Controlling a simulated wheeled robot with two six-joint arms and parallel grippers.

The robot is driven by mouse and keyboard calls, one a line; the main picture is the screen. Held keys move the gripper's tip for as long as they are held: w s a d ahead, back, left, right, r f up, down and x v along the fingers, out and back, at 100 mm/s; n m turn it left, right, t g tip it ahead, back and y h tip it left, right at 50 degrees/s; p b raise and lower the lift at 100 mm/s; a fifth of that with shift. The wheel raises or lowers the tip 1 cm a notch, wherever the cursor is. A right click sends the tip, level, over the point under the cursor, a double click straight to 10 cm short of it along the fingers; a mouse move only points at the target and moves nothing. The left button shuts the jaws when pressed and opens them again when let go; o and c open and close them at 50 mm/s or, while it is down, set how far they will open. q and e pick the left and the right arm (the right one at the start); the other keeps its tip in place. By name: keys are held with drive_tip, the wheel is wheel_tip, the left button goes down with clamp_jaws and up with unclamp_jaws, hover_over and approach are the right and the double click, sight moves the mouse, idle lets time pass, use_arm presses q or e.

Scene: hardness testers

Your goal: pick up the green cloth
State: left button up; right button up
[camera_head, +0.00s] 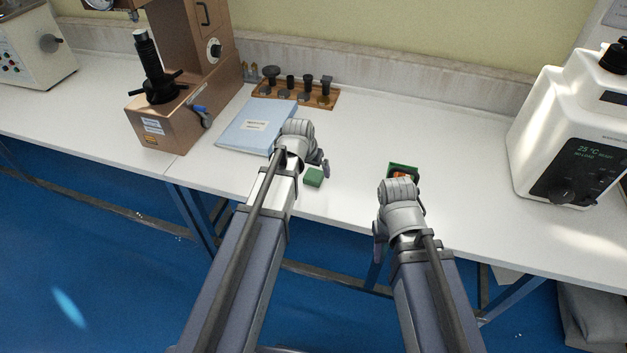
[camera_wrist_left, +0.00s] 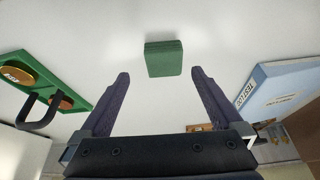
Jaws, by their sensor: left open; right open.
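The green cloth (camera_head: 314,177) is a small, folded, block-like piece lying on the white bench near its front edge. In the left wrist view the cloth (camera_wrist_left: 164,58) lies just beyond the fingertips, roughly centred between them. My left gripper (camera_head: 320,164) is open and empty, above the bench beside the cloth; its fingers (camera_wrist_left: 160,75) are spread wide in the left wrist view. Its wrist hides part of it in the head view. My right gripper (camera_head: 399,222) is open, low near the bench's front edge, mostly hidden by its own wrist.
A green tray with gold discs (camera_head: 402,167) lies right of the cloth, partly behind my right wrist. A blue booklet (camera_head: 250,126) lies to the left. A wooden rack (camera_head: 322,101) with several dark parts stands behind. A brown tester (camera_head: 170,125) and a white tester (camera_head: 560,150) flank the bench.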

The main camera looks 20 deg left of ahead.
sight(314, 175)
use_arm(q)
drive_tip(key=b+x, duration=0.4)
drive_tip(key=x, duration=0.1)
drive_tip(key=shift+w+a+f+b, duration=0.1)
drive_tip(key=shift+w+a+b, duration=0.1)
drive_tip(key=shift+a+b, duration=0.15)
drive_tip(key=c, duration=1.3)
drive_tip(key=shift+c, duration=0.2)
wheel_tip(314, 175, up, 10)
drive_tip(key=p, duration=1)
